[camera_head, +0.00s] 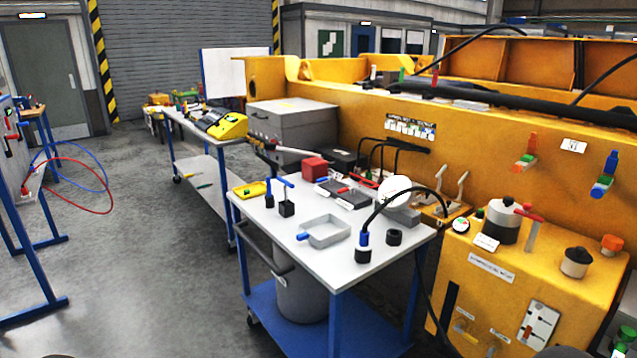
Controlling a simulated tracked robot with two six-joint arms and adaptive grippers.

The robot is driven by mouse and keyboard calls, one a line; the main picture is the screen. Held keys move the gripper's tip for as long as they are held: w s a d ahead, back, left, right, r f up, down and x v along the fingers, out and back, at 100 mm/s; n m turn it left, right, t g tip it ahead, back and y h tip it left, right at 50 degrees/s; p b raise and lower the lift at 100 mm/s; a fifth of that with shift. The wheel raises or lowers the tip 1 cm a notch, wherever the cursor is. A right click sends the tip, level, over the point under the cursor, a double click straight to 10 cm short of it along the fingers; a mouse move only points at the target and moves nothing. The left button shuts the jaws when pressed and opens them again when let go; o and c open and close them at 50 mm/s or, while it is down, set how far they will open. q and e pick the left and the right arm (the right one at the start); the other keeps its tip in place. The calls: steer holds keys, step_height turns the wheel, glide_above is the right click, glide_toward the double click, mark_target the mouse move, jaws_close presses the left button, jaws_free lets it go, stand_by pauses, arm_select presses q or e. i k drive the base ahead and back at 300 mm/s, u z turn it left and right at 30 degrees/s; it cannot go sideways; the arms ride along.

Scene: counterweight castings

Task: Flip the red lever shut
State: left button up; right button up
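Several red handles show, and I cannot tell which one is the task's red lever. A red T-shaped handle (529,214) stands on a light stem on top of the yellow cabinet (490,268) at the right. A red-and-green fitting (525,155) sits on the yellow casting wall above it. Small red handles (10,125) are on the upright panel at the far left edge. A small red-handled part (362,181) lies among the items on the near table. Neither of my grippers is in view.
A blue-framed table (385,258) stands in the middle with a grey tray (325,231), a red block (314,168) and black cylinders. A grey bin (300,290) is under its top. A longer cart (205,160) stands behind. Open floor (150,270) lies at left.

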mark_target(341, 190)
steer(key=u, duration=0.1)
steer(key=i, duration=1.25)
steer(key=z, duration=0.4)
